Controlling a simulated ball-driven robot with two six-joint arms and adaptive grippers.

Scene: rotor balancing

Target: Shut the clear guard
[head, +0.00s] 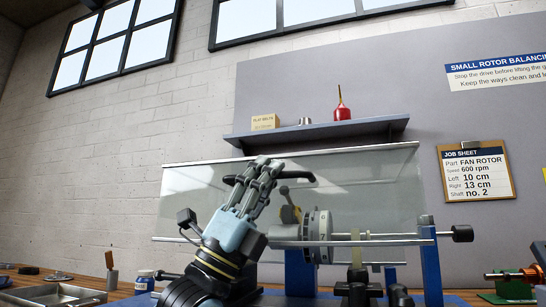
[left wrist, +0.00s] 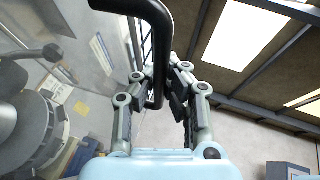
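The clear guard (head: 385,190) is a see-through panel with a pale top edge and a thin lower rail, slanting over the balancing machine. Its black bar handle (head: 300,176) shows at the panel's upper middle; the handle also shows large in the left wrist view (left wrist: 150,12). My left gripper (head: 266,172) is at the handle, its fingers on both sides of the bar and close against it. In the left wrist view the gripper (left wrist: 160,85) has the bar's lower end between its fingers. The fingers hide part of the handle. My right gripper is not in view.
The machine's numbered dial (head: 318,237) and a blue post (head: 430,260) stand right of my arm. A metal tray (head: 50,296), a blue jar (head: 144,280) and a brush (head: 111,275) are at left. A shelf (head: 315,132) is on the wall behind.

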